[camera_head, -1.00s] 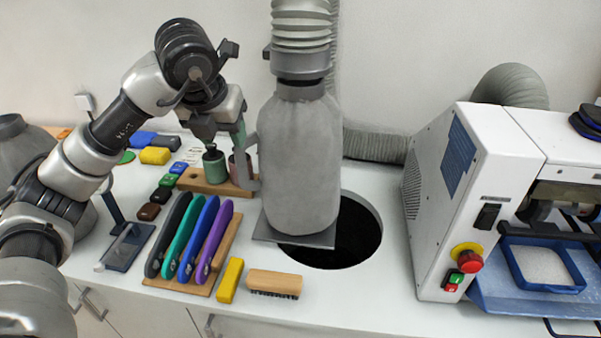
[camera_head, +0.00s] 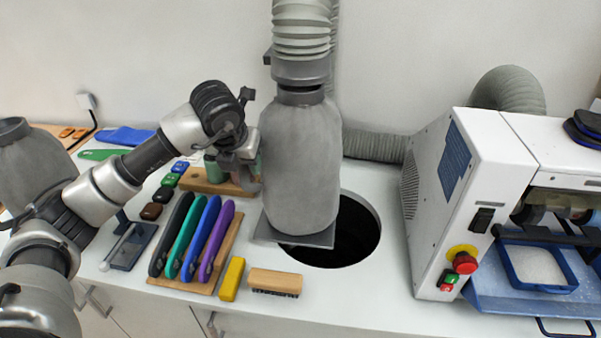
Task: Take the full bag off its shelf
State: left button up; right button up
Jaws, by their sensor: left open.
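The full bag (camera_head: 300,165) is a grey, bulging cloth bag. It stands upright on a small grey shelf plate (camera_head: 290,239), with its neck under the collar of a ribbed duct (camera_head: 301,35). My left gripper (camera_head: 250,172) is at the bag's left side, lower than the bag's shoulder. Its jaws are open and partly hidden by my own wrist. I cannot tell whether a finger touches the bag. My right gripper is not in view.
A round dark hole (camera_head: 352,240) lies beside and below the shelf. Coloured-handled tools (camera_head: 190,238), a yellow block (camera_head: 232,279) and a brush (camera_head: 275,282) lie in front. Another grey bag (camera_head: 28,165) stands at left. A white machine (camera_head: 480,190) fills the right.

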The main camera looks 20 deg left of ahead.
pick_arm(q)
grip_shut()
jog(key=shift+w+r, duration=0.1)
jog(key=shift+r, duration=0.15)
dwell(0.3)
